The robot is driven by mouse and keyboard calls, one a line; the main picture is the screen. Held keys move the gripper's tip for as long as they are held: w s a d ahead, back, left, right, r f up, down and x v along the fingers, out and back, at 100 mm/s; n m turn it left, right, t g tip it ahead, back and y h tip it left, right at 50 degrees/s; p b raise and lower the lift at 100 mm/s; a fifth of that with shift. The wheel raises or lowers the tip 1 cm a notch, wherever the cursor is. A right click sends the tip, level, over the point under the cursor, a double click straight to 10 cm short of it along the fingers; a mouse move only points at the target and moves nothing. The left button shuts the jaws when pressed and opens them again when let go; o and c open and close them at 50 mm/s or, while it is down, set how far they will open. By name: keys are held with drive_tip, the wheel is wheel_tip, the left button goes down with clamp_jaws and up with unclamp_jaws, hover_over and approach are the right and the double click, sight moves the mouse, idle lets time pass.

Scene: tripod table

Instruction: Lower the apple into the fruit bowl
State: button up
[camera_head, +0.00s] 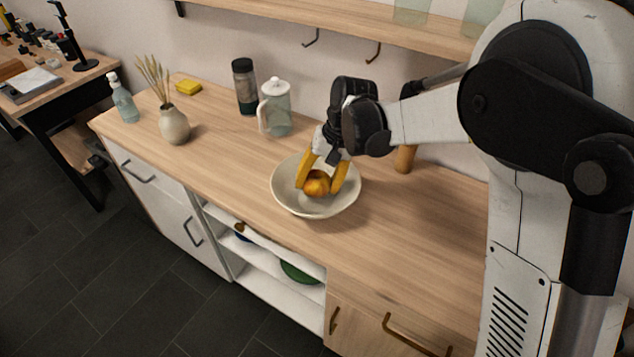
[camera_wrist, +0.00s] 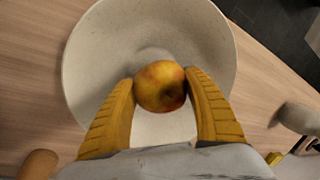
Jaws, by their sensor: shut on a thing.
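The apple (camera_head: 316,182) is yellow and red, and it sits between the yellow fingers of my gripper (camera_head: 322,181). In the wrist view the apple (camera_wrist: 161,87) shows with a finger against each side, so my gripper (camera_wrist: 160,92) is shut on it. The fruit bowl (camera_head: 288,203) is wide and pale, and it stands on the wooden counter. In the wrist view the bowl (camera_wrist: 95,55) lies behind the apple. The apple is over the inside of the bowl, within its rim outline. I cannot tell whether the apple touches the bowl's bottom.
A glass pitcher (camera_head: 277,115) and a dark-lidded jar (camera_head: 244,88) stand behind the bowl. A vase with dried stems (camera_head: 173,126), a yellow sponge (camera_head: 188,87) and a soap bottle (camera_head: 123,100) are at left. A wooden cylinder (camera_head: 404,159) stands right of the bowl. The front right counter is clear.

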drive_tip(key=shift+f+b, duration=0.65)
drive_tip(key=shift+f, duration=0.35)
idle(0.3)
drive_tip(key=o, duration=1.3)
drive_tip(key=v, duration=1.2)
drive_tip(key=s+d+r+t+h, duration=0.1)
drive_tip(key=s+d+r+t, duration=0.35)
drive_tip(key=s+d, duration=0.5)
drive_tip(key=s+d+f+t, duration=0.1)
drive_tip(key=s+d, duration=0.2)
drive_tip(key=s+d+f+t+h, duration=0.1)
drive_tip(key=s+d, duration=0.3)
drive_tip(key=s+d+m+t+h, duration=0.1)
drive_tip(key=s+d, duration=0.2)
drive_tip(key=shift+s+d+f, duration=0.2)
drive_tip(key=shift+d+f, duration=0.05)
drive_tip(key=shift+f, duration=0.15)
